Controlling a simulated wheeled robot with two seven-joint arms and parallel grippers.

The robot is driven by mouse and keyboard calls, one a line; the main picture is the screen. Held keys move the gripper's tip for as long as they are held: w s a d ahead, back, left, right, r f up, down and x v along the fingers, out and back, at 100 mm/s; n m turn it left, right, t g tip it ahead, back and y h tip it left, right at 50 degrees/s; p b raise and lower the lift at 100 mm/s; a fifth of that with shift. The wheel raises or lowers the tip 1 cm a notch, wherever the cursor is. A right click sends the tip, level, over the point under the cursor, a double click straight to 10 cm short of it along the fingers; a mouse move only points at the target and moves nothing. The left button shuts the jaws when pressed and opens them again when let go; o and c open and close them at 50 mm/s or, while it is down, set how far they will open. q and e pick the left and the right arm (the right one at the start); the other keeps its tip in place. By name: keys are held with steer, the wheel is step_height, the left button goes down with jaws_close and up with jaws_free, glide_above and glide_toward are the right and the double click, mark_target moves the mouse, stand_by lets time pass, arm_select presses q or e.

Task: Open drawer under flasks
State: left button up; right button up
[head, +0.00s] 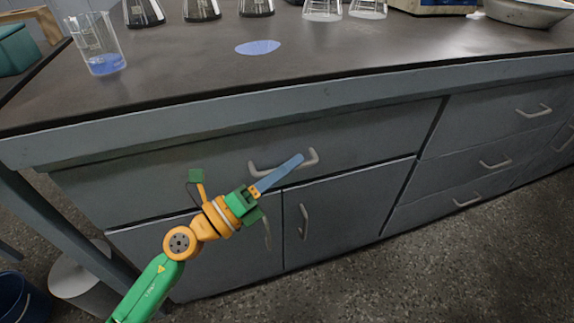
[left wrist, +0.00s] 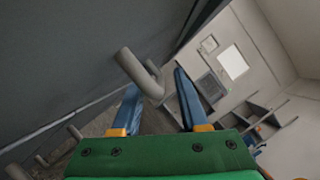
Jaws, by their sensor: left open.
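The wide grey drawer (head: 370,137) sits just below the bench top and looks closed. Its pale bar handle (head: 312,158) is partly hidden behind my left gripper (head: 300,158). Flasks (head: 322,8) stand on the bench above it, cut by the top of the head view. In the left wrist view, my left gripper (left wrist: 156,82) is open, with one blue finger on each side of the near end of a handle (left wrist: 136,70). I cannot tell whether the fingers touch it. My right gripper is not in view.
Cupboard doors (head: 340,205) with handles are below the drawer, and a stack of smaller drawers (head: 480,135) is to the right. A beaker with blue liquid (head: 97,45) stands near the bench's left end. A dark blue bucket (head: 22,300) is on the floor. Floor at lower right is clear.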

arm_select(q)
jaws_close()
stand_by(1.4)
